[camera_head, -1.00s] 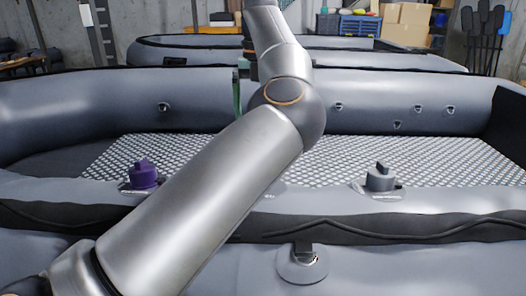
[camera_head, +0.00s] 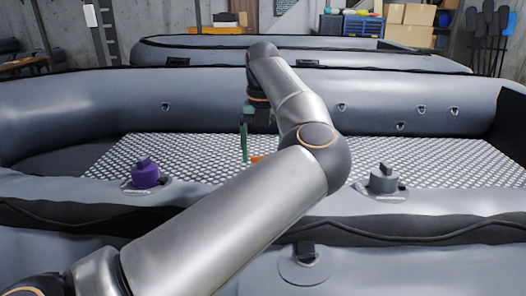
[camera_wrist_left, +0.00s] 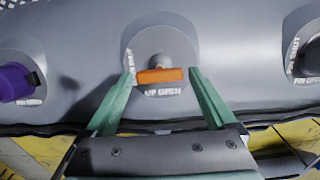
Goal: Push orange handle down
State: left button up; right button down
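The orange handle (camera_wrist_left: 160,76) is a short bar lying crosswise on a grey round valve base, above the printed words "UP OPEN", in the left wrist view. A bit of it shows in the head view (camera_head: 257,158), mostly behind my left arm. My left gripper (camera_wrist_left: 162,73) has two green fingers spread wide, one on each side of the handle. It looks empty, with gaps between fingers and handle. In the head view, my left gripper (camera_head: 246,142) points down by the handle. My right gripper is in neither view.
A purple valve cap (camera_head: 146,174) and a grey valve cap (camera_head: 384,180) stand on the grey tube left and right of the handle. Grey inflatable boats fill the area. Boxes (camera_head: 408,14) and paddles (camera_head: 487,32) stand at the back wall.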

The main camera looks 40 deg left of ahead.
pick_arm(q)
grip_shut()
dwell(0.5)
